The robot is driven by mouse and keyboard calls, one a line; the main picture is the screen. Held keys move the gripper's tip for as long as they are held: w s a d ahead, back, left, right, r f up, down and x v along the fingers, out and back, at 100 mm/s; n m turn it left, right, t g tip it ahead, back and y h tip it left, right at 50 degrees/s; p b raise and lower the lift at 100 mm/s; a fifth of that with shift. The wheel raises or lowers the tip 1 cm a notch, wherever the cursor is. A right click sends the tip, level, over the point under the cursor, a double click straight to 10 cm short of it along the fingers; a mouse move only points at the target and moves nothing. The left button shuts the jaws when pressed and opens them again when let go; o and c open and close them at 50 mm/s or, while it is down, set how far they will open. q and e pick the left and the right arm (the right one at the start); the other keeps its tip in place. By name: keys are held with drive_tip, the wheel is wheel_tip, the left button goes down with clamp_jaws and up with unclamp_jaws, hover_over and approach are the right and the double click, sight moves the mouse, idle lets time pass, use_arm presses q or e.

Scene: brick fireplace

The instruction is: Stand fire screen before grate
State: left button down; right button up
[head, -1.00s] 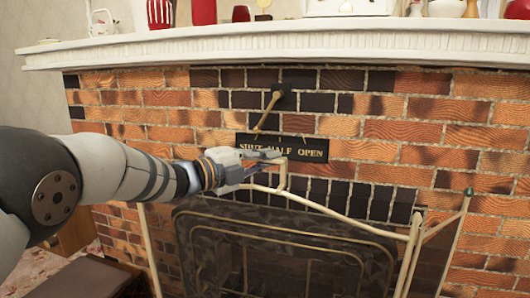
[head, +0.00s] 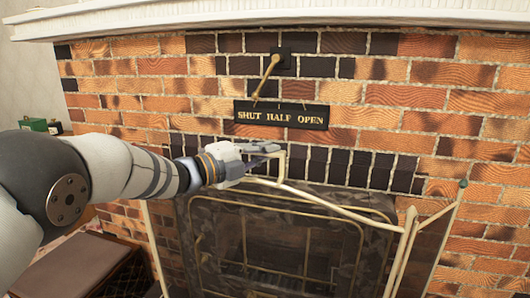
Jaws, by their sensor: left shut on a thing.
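The fire screen (head: 335,209) has a cream metal frame with a dark see-through mesh and a folded side panel at the right. It stands upright in front of the fireplace opening. My left gripper (head: 268,158) is shut on the handle at the middle of its top rail. The grate (head: 290,270) shows only dimly through the mesh. The screen's bottom edge is below the picture, so I cannot tell whether it touches the floor. My right gripper is not in view.
A brick wall (head: 430,95) surrounds the opening, with a white mantel (head: 300,15) above. A black sign (head: 282,114) reading "SHUT HALF OPEN" hangs below a brass lever (head: 265,77). A brown padded box (head: 75,268) stands at lower left.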

use_arm(q)
drive_tip(key=shift+f+b, duration=0.7)
drive_tip(key=shift+f, duration=0.6)
idle(1.4)
idle(0.6)
